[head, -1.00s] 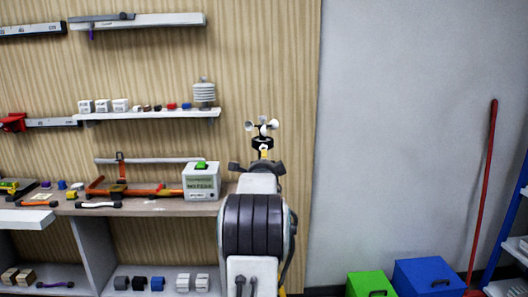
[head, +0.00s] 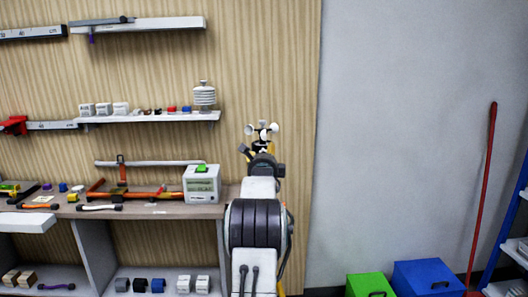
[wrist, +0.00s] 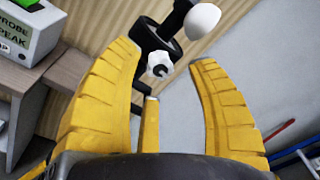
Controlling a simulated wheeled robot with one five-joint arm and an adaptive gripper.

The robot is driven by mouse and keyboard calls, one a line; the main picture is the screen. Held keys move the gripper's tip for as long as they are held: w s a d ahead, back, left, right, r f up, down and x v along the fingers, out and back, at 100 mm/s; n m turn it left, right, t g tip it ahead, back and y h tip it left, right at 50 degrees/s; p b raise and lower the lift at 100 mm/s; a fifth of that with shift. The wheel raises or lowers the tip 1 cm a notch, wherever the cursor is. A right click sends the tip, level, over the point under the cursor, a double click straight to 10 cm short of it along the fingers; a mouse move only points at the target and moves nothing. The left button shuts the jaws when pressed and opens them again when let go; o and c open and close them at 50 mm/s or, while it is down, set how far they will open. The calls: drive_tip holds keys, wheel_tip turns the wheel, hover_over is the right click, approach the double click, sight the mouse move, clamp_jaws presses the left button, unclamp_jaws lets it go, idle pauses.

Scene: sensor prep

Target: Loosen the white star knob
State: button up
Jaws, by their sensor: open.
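The white star knob (wrist: 160,64) shows in the wrist view on a black mount, beyond my fingertips and roughly between them. My gripper (wrist: 168,80) is open and empty, with its yellow fingers spread to either side of the knob and apart from it. The black anemometer with white cups (head: 263,131) stands behind my gripper in the head view; one white cup (wrist: 202,20) is near the knob in the wrist view. The knob itself is hidden or too small to tell in the head view.
A white box with a green top (head: 202,184) stands on the bench (head: 150,211) left of my arm. Shelves (head: 150,117) with small blocks hang on the slatted wall. Green (head: 370,285) and blue (head: 428,278) boxes are on the floor at right.

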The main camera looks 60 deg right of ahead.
drive_tip(key=shift+p+x, duration=0.4)
drive_tip(key=shift+x, duration=0.9)
drive_tip(key=shift+a, duration=0.1)
clamp_jaws()
